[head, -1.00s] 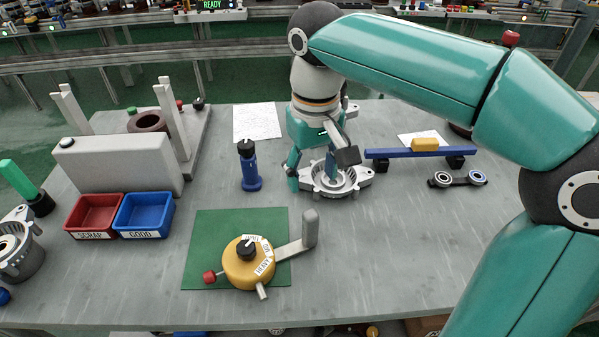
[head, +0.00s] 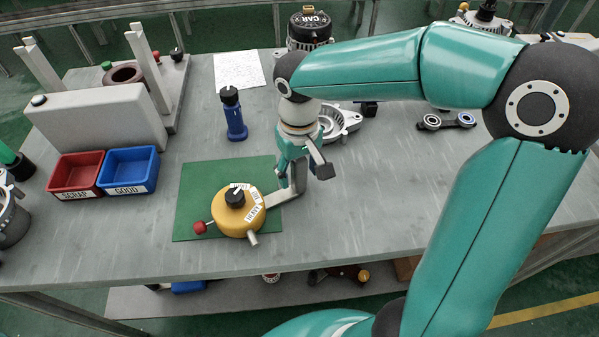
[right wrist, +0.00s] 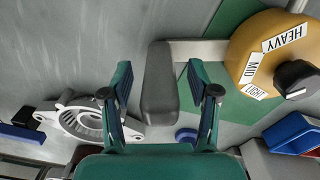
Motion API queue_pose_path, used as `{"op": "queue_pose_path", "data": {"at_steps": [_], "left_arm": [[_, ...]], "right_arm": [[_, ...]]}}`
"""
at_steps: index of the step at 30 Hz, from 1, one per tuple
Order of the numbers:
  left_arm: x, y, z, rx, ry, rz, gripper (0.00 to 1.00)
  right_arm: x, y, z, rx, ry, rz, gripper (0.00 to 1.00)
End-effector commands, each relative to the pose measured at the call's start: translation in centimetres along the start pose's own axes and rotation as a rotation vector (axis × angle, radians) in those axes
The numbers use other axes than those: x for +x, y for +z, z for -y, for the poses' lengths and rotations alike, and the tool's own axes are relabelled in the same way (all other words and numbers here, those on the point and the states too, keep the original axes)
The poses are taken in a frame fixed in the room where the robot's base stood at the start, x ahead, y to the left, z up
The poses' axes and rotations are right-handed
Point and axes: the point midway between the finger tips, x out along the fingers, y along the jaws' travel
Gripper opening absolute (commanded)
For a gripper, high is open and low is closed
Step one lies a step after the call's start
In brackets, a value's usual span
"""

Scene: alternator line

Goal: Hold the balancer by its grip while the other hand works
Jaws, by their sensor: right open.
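The balancer (head: 236,212) is a yellow round body with a black knob, a red-tipped stub and HEAVY and MID labels. It sits on the green mat (head: 190,205). Its grey upright grip (head: 298,176) stands at the end of a flat arm on its right. My right gripper (head: 295,178) is down at the grip and open. In the right wrist view the grip (right wrist: 160,85) lies between the two spread fingers, with a gap visible on both sides. The balancer's body (right wrist: 265,50) shows at upper right there. My left gripper is in neither view.
A blue upright tool (head: 235,115) stands behind the mat. Red (head: 75,190) and blue (head: 128,188) bins are at left, before a grey box (head: 95,130). A metal housing (head: 340,122) lies behind my right gripper. The table's front right is clear.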

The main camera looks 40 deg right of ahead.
Motion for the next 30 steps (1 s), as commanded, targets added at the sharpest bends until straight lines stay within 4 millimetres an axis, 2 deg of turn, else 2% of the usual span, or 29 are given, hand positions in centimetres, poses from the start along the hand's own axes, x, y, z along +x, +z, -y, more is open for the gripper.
{"op": "queue_pose_path", "data": {"at_steps": [5,14,24,30], "left_arm": [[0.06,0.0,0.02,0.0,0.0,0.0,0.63],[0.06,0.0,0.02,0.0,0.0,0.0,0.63],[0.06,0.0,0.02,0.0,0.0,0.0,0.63],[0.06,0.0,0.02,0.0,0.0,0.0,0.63]], "right_arm": [[1.09,0.01,0.01,-0.001,0.0,0.0,0.6],[1.2,0.01,0.01,0.0,-0.001,-0.001,0.59],[1.17,0.0,0.01,0.0,-0.001,-0.001,0.02],[1.16,0.0,0.02,-0.001,-0.001,-0.001,0.0]]}}
